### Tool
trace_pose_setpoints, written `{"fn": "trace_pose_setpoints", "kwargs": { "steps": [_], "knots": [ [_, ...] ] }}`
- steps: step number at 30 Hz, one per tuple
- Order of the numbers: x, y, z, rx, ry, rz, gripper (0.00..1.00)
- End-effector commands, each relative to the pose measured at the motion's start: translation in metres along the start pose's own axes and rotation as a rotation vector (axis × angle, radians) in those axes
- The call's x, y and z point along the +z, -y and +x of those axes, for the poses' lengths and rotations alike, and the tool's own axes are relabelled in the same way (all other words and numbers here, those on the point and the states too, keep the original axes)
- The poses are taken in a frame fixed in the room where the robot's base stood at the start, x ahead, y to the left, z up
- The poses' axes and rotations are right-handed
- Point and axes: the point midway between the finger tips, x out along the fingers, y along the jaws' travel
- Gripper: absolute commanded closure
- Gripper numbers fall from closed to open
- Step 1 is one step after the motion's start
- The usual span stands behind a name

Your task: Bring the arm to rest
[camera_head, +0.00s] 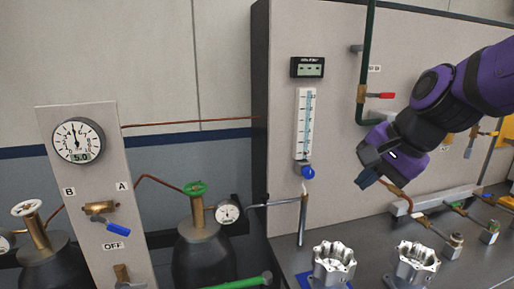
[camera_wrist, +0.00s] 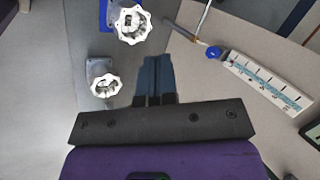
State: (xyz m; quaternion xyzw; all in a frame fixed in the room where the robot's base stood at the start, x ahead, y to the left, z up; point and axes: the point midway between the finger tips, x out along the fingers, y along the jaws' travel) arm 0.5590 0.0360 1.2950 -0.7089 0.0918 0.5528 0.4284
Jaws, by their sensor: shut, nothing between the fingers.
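My gripper (camera_head: 367,178) is at the end of my purple and black arm, at the right of the head view. It hangs in front of the grey panel, above and behind the two machined housings. In the wrist view my gripper (camera_wrist: 155,72) shows its two dark blue fingers closed together with nothing between them. One silver housing (camera_head: 333,264) stands on the bench, and a second housing (camera_head: 415,264) stands to its right. The wrist view also shows two housings, one at the top (camera_wrist: 131,24) and one at the left (camera_wrist: 104,78). My gripper is apart from both.
A flow tube with scale (camera_head: 304,125) and a small digital display (camera_head: 307,67) are mounted on the panel. A red-handled valve (camera_head: 380,96) is on the green pipe near my arm. Gauges, valves and dark cylinders stand at the left. The bench (camera_head: 462,271) has bare room at front right.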

Motion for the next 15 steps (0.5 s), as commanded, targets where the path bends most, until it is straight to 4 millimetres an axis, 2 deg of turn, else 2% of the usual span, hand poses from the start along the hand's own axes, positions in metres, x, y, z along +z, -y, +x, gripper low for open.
{"fn": "trace_pose_setpoints", "kwargs": {
  "steps": [1,6,12,15],
  "knots": [
    [0.003,-0.013,-0.015,0.014,-0.029,-0.092,1.00],
    [0.009,-0.058,-0.054,0.103,-0.110,-0.413,1.00],
    [0.014,-0.106,-0.087,0.224,-0.176,-0.706,1.00],
    [0.016,-0.121,-0.096,0.269,-0.191,-0.792,1.00]
  ]
}}
